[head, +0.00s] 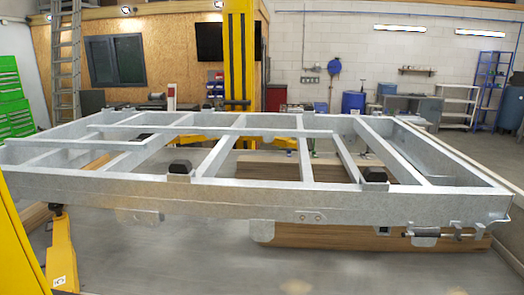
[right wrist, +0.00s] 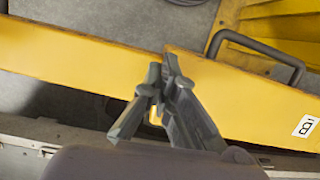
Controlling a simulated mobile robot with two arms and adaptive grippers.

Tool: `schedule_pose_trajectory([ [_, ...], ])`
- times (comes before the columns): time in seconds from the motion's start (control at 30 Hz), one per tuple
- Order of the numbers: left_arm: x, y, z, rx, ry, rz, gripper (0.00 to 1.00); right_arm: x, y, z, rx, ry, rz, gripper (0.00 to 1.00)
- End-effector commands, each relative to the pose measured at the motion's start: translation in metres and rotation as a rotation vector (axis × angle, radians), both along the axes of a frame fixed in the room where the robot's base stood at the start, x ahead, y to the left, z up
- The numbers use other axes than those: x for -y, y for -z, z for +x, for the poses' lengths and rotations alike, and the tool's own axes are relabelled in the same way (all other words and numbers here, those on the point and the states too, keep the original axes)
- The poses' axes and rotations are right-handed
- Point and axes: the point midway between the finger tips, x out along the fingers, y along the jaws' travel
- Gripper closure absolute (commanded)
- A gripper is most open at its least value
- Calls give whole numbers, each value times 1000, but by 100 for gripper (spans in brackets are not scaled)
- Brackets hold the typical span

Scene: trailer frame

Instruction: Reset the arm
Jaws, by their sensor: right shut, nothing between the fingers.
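My right gripper (right wrist: 165,82) shows in the right wrist view. Its two grey fingers meet at the tips and hold nothing. Behind the fingers runs a yellow beam (right wrist: 80,57); I cannot tell how far it is from the fingertips. In the head view neither gripper shows. A large galvanised trailer frame (head: 260,195) fills the middle of that view, level and raised above the floor.
Yellow lift columns stand at the back (head: 238,50) and at the left edge (head: 18,245). Wooden boards (head: 370,238) lie under the frame. Black pads (head: 180,167) sit at the frame. Grey floor (head: 180,262) is open in front. A black handle (right wrist: 255,48) rises from the yellow part.

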Motion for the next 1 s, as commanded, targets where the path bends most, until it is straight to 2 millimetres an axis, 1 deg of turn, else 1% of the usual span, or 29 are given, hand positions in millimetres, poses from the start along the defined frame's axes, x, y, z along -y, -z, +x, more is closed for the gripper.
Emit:
schedule_pose_trajectory([
  [0.23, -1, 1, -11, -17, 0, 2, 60, -17, 5, -19, 25, -59, 43, 100],
  [0.47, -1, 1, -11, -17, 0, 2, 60, -38, 8, -44, 68, -127, 101, 100],
  [0.57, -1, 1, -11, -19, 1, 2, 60, -48, 7, -58, 98, -160, 133, 100],
  [0.67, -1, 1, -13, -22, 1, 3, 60, -57, 3, -78, 145, -198, 171, 100],
  [0.7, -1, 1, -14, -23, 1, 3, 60, -59, 0, -88, 171, -212, 186, 100],
  [0.77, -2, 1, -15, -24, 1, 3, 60, -60, -7, -103, 216, -229, 204, 100],
  [0.83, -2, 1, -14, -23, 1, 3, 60, -56, -18, -119, 273, -241, 213, 100],
  [0.87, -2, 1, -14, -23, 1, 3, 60, -52, -23, -126, 297, -246, 213, 100],
  [1.0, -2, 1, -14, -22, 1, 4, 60, -28, -49, -152, 394, -249, 181, 100],
])
